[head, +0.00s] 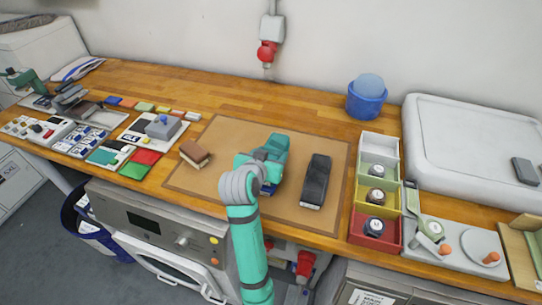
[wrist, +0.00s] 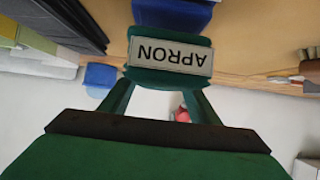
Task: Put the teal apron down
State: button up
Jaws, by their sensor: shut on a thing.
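The teal apron (wrist: 168,78) shows in the wrist view as a small teal piece with a pale label reading APRON, upside down. My gripper (wrist: 170,62) is shut on it, one dark green finger on each side. In the head view my gripper (head: 268,168) is over the brown mat (head: 225,145), and the apron is largely hidden there or hard to tell from my teal arm. A dark blue piece (wrist: 175,12) shows right by the apron. I cannot tell whether the apron touches the mat.
A black item (head: 316,180) lies right of my gripper and a brown block (head: 195,153) left of it, both on the mat. Coloured bins (head: 362,195) stand further right, a blue tub (head: 366,100) behind. The mat's back left part is bare.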

jog(key=shift+f, duration=0.35)
jog(key=shift+w+d, duration=0.1)
jog(key=shift+f, duration=0.1)
jog(key=o, duration=1.2)
jog(key=shift+a, duration=0.2)
jog(key=shift+d, duration=0.15)
jog(key=shift+d, duration=0.1)
jog(key=v, duration=1.2)
